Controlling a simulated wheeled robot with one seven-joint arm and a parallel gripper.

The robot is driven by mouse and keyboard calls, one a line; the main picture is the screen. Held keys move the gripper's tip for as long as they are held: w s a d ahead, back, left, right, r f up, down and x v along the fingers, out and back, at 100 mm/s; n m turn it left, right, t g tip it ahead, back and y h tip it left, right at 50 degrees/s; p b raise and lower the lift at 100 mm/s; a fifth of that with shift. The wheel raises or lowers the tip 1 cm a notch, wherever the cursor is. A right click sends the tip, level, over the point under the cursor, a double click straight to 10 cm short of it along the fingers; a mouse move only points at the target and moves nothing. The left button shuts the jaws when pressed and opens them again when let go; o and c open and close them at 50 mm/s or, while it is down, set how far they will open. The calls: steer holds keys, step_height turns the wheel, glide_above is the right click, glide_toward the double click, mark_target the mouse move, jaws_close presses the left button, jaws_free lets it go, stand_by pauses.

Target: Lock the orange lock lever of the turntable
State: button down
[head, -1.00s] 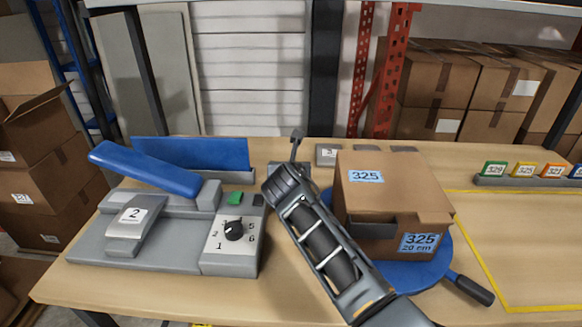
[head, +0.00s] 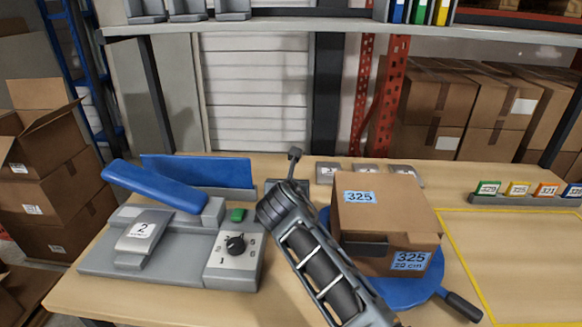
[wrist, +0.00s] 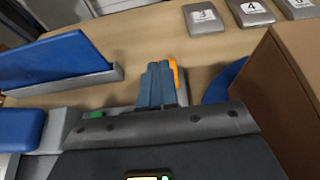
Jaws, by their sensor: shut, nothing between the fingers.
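The blue turntable (head: 415,290) stands on the table with a cardboard box (head: 385,222) on it and a dark handle (head: 462,306) sticking out at front right. Its edge also shows in the wrist view (wrist: 222,84). The orange lock lever (wrist: 174,74) shows only as a narrow strip in the wrist view, just right of my fingertips; whether they touch it I cannot tell. My gripper (wrist: 157,84) is shut and empty, left of the turntable. In the head view my arm hides the fingers and the lever.
Left of my arm is a grey device with a blue lever (head: 152,185), a dial (head: 235,245) and a green button (head: 238,215). A blue panel (head: 205,171) stands behind it. Numbered grey plates (head: 370,172) lie behind the box. The yellow-outlined area (head: 520,245) at right is clear.

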steer(key=s+r, duration=0.3)
steer(key=r, duration=0.3)
steer(key=shift+s+r, duration=0.2)
steer(key=shift+r, duration=0.2)
steer(key=shift+f, duration=0.1)
